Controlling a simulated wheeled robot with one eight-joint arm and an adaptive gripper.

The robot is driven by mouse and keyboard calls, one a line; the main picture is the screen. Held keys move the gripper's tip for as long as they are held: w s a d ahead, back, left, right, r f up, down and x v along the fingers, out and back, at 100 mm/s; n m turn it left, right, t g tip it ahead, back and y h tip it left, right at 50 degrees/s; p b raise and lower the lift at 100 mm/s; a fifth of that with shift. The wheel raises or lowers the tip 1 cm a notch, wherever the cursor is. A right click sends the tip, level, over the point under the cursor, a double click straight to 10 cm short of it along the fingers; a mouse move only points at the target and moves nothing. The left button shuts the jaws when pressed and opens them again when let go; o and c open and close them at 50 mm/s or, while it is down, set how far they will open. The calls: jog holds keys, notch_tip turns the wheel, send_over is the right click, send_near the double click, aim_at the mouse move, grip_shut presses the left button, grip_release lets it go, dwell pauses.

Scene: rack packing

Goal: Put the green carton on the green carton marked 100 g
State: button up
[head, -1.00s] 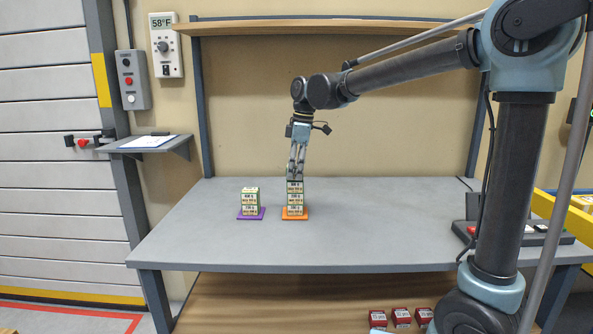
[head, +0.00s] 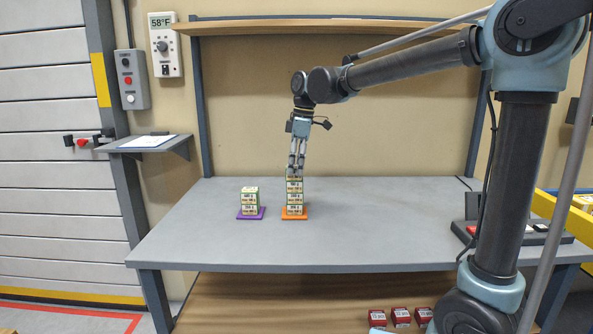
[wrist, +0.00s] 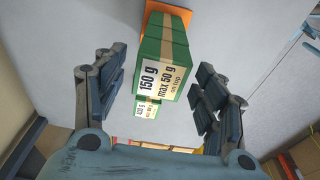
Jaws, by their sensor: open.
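Several green cartons stand in an upright stack (head: 295,197) on an orange mat (head: 294,215). A shorter stack of green cartons (head: 250,198) stands on a purple mat to its left. Labels in the head view are too small to read surely. My gripper (head: 296,172) points down at the top of the orange-mat stack. In the wrist view its open fingers stand on either side of a green carton (wrist: 165,50) marked 150 g, max 50 g on top, with gaps at both sides. Below it a second, smaller label (wrist: 147,109) shows; its figures are unclear.
The grey table (head: 380,225) is clear around both stacks. A dark device (head: 510,232) with buttons sits at the table's right end. Red boxes (head: 400,316) lie low at the front. A wooden shelf (head: 330,27) runs above the table.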

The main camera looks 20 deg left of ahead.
notch_tip(320, 180, up, 10)
jog(key=d, duration=0.1)
jog(key=shift+w+d+r, duration=0.25)
